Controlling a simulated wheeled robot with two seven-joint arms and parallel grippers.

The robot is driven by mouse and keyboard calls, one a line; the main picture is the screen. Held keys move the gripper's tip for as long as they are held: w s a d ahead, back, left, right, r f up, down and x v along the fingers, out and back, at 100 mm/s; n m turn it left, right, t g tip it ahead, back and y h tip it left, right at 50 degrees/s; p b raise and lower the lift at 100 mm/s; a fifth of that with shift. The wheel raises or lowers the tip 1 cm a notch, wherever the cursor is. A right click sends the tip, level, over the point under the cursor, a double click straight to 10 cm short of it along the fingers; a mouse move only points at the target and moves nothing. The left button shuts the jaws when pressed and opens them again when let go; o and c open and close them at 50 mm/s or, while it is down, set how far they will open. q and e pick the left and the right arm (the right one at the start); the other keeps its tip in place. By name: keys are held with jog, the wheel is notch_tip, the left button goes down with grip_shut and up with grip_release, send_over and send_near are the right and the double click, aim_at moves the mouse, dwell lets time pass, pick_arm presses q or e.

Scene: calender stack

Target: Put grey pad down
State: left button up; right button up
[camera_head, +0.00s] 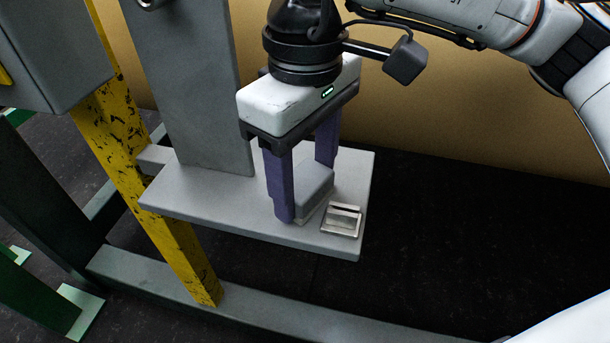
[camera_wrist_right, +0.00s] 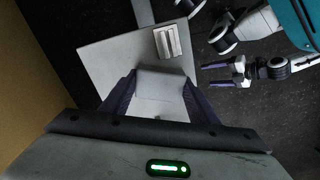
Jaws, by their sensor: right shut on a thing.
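The grey pad (camera_head: 316,188) is a small block between the purple fingers of my right gripper (camera_head: 301,180), low over the grey shelf plate (camera_head: 200,197). I cannot tell whether its underside touches the plate. In the right wrist view the pad (camera_wrist_right: 160,84) fills the space between the fingers, and my right gripper (camera_wrist_right: 160,105) is shut on it. The near finger hides part of the pad in the head view. My left gripper (camera_wrist_right: 218,75) shows in the right wrist view, off to the side of the plate, with its fingers apart and empty.
A small metal bracket (camera_head: 342,220) lies on the plate's front right corner, close to the pad. A grey upright (camera_head: 200,90) rises behind the plate's left part. A worn yellow post (camera_head: 125,140) stands at left. Dark floor (camera_head: 440,230) lies open at right.

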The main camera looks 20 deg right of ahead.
aim_at(305, 179)
jog(key=o, duration=1.2)
jog(key=shift+c, duration=0.2)
jog(key=shift+r+p, duration=0.3)
jog(key=shift+p, duration=0.15)
notch_tip(305, 179, up, 12)
jog(key=p, duration=0.1)
jog(key=shift+f+p, duration=0.15)
jog(key=shift+p, duration=0.15)
